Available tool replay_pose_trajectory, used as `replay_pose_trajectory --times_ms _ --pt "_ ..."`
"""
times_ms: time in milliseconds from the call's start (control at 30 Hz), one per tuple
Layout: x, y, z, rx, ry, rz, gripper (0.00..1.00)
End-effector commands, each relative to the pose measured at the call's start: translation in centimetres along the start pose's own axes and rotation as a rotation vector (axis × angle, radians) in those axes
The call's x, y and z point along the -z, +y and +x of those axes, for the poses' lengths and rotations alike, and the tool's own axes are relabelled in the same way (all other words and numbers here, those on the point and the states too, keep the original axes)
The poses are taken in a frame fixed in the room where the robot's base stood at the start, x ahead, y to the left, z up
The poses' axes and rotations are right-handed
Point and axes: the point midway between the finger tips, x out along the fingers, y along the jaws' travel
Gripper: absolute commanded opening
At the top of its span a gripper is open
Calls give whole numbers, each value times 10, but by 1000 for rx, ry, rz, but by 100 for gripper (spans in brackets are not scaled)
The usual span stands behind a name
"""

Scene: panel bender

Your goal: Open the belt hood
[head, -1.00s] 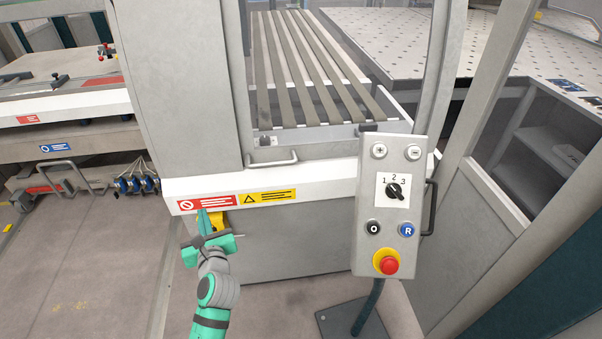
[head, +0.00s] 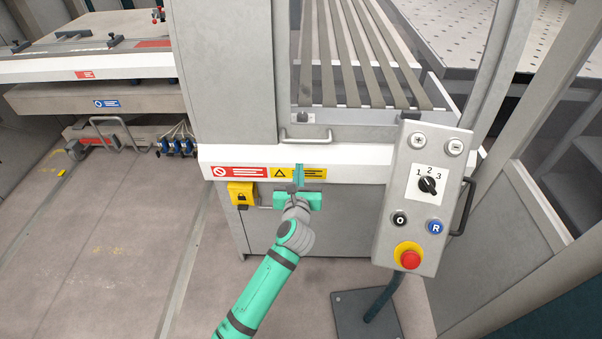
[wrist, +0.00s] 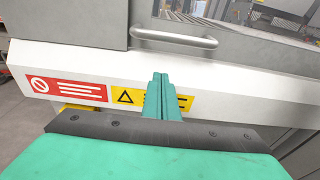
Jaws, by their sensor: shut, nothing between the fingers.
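The belt hood (head: 365,60) is a clear-windowed cover in a grey frame, with the belts showing through it; it looks closed. Its grey bar handle (head: 306,138) sits at the lower left of the window, just above the white ledge; it also shows at the top of the wrist view (wrist: 174,39). My gripper (head: 299,172) is shut and empty. It points at the yellow warning label on the white ledge, below the handle and apart from it. In the wrist view the closed fingers (wrist: 160,92) cover part of that label.
A control box (head: 424,198) with a red stop button stands on a post to the right of my arm. A yellow lock box (head: 241,194) is on the machine front to the left of my gripper. The floor at left is clear.

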Motion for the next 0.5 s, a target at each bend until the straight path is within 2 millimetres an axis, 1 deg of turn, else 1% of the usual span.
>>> replay_pose_trajectory --times_ms 33,200,500 --pt "0 0 7 0 1 2 0" --pt "0 -1 30 1 1 2 0" --pt "0 -3 66 2 0 2 0"
